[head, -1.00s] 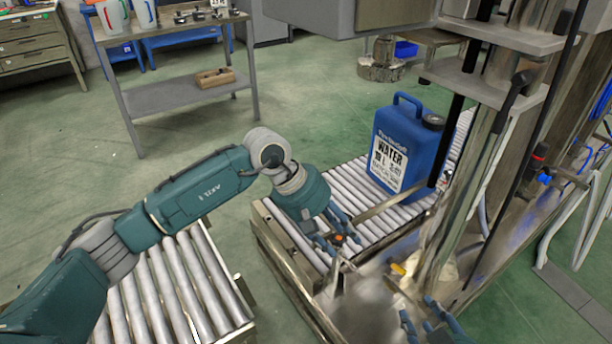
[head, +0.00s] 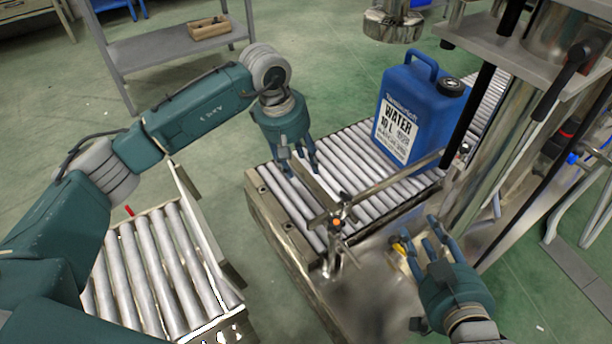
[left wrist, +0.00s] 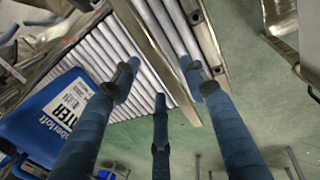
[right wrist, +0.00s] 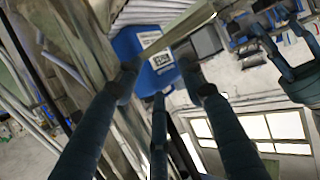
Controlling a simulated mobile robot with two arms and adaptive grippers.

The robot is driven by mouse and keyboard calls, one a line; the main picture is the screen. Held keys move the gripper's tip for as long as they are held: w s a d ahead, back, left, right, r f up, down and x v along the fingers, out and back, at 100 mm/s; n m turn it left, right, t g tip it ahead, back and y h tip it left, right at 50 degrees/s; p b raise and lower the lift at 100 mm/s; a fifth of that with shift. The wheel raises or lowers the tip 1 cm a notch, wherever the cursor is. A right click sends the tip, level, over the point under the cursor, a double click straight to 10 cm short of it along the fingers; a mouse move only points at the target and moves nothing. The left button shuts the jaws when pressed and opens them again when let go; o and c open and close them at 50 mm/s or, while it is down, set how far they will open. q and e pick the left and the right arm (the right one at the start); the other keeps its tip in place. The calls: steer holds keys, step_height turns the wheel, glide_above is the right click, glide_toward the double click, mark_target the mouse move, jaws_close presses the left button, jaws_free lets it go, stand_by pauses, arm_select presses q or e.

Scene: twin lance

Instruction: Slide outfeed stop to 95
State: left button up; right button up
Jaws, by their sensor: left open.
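A flat metal bar (head: 316,188) that looks like the outfeed stop lies over the roller conveyor, running up to a post with an orange knob (head: 337,222). My left gripper (head: 299,168) is open at the bar's far end. In the left wrist view the bar (left wrist: 160,65) runs between the open fingers (left wrist: 160,80); I cannot tell whether they touch it. My right gripper (head: 428,232) is open and empty, right of the post near a yellow part (head: 399,247); its fingers are spread in the right wrist view (right wrist: 158,82). No scale reading is legible.
A blue water canister (head: 408,115) stands on the rollers (head: 345,160) behind a second metal bar (head: 395,182). A tall machine column (head: 500,150) stands at right. Another roller conveyor (head: 150,265) is at lower left. Green floor lies between the conveyors.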

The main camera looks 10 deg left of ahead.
mark_target(306, 175)
arm_select(q)
steer(key=b+x, duration=0.2)
steer(key=x, duration=0.1)
steer(key=shift+f, duration=0.15)
steer(key=b+x, duration=0.1)
steer(key=x, duration=0.1)
steer(key=shift+s+f+b, duration=0.2)
steer(key=shift+f+b, duration=0.2)
steer(key=shift+f, duration=0.05)
steer(key=shift+w+f, duration=0.2)
steer(key=shift+f, duration=0.1)
steer(key=shift+w+f, duration=0.1)
steer(key=shift+d, duration=0.1)
arm_select(e)
step_height(306, 175, up, 22)
steer(key=s+a+t+y, duration=0.1)
steer(key=a+t+y, duration=0.1)
steer(key=t, duration=0.8)
steer(key=shift+s+a+f+t+y, duration=0.15)
steer(key=shift+s+f+t+y, duration=0.2)
steer(key=shift+y, duration=0.45)
arm_select(q)
steer(key=shift+r, duration=0.25)
arm_select(e)
steer(key=shift+w+r, duration=0.1)
arm_select(q)
steer(key=shift+d, duration=0.1)
steer(key=c, duration=1)
